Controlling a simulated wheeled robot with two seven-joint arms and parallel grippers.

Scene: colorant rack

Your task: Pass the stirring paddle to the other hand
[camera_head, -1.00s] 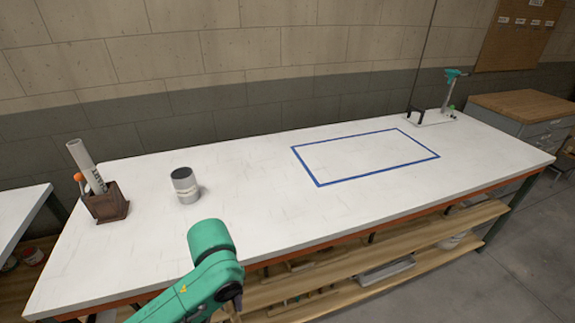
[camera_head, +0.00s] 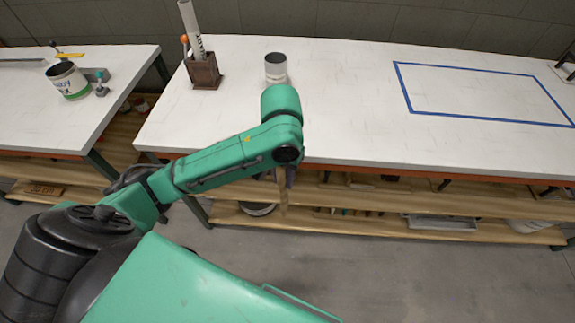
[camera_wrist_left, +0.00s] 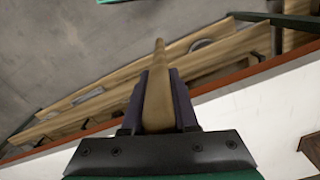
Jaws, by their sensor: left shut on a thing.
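My left gripper (camera_head: 289,177) hangs from the end of my left arm, in front of the long white table's front edge. It is largely hidden behind the wrist in the head view. The left wrist view shows its dark fingers (camera_wrist_left: 157,88) shut on the stirring paddle (camera_wrist_left: 157,62), a tan wooden stick tapering away from the jaws. The paddle also shows in the head view (camera_head: 284,207) as a short, faint tan piece below the gripper. The rest of it is hidden. My right gripper is not in view.
The long white table (camera_head: 345,125) carries a grey can (camera_head: 276,70), a brown holder (camera_head: 203,72) with a white tube, and a blue taped rectangle (camera_head: 405,92). Wooden shelves (camera_head: 350,200) lie below. A second table (camera_head: 25,115) at left holds a paint can (camera_head: 68,82).

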